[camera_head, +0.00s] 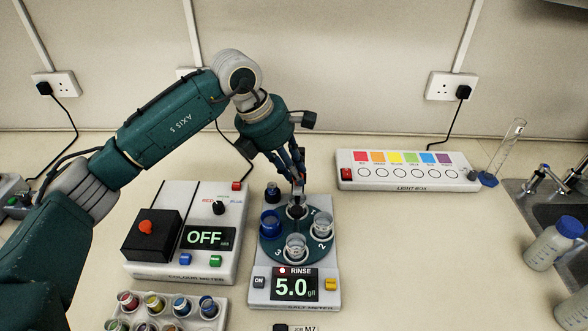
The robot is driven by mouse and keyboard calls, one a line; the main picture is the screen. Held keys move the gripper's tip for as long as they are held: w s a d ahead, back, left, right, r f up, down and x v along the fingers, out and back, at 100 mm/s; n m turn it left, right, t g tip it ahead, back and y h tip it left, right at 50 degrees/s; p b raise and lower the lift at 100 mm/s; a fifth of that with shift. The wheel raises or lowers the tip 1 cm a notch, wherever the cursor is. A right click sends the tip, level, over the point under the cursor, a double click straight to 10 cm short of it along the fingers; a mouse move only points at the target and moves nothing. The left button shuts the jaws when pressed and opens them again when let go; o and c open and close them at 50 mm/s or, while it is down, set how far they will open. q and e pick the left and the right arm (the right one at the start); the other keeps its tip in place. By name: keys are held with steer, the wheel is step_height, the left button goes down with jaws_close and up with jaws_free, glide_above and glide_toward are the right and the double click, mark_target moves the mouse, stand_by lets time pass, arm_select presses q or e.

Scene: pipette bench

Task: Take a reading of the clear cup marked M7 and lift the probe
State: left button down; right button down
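The salt meter (254,296) stands at the middle of the bench, its screen reading RINSE 5.0 g/l with a red light. On its green turntable (268,251) are a blue cup (270,224) at left, a clear cup (323,224) at right and another clear cup (296,247) at front. I cannot read M7 on any cup. My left gripper (298,186) points down over the back of the turntable, fingers close together above a dark round holder (296,208). The probe is not clearly distinguishable there, and I cannot tell whether the fingers hold it. My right gripper is not in view.
The colour meter (176,270), reading OFF, stands left. A rack of coloured pots (165,310) is in front of it. A JOB M7 card (300,328) lies at the front edge. A light box (405,183), glass cylinder (508,145), bottles and sink are right. Bench right of the salt meter is clear.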

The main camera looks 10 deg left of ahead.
arm_select(q)
steer(key=shift+r, duration=0.1)
step_height(320, 180, up, 6)
steer(key=shift+f+p, duration=0.2)
steer(key=shift+p, duration=0.2)
steer(key=shift+w, duration=0.15)
steer(key=shift+r, duration=0.1)
steer(key=c, duration=1.8)
jaws_free()
steer(key=shift+c, duration=0.2)
steer(key=v, duration=1.2)
steer(key=shift+s, duration=0.2)
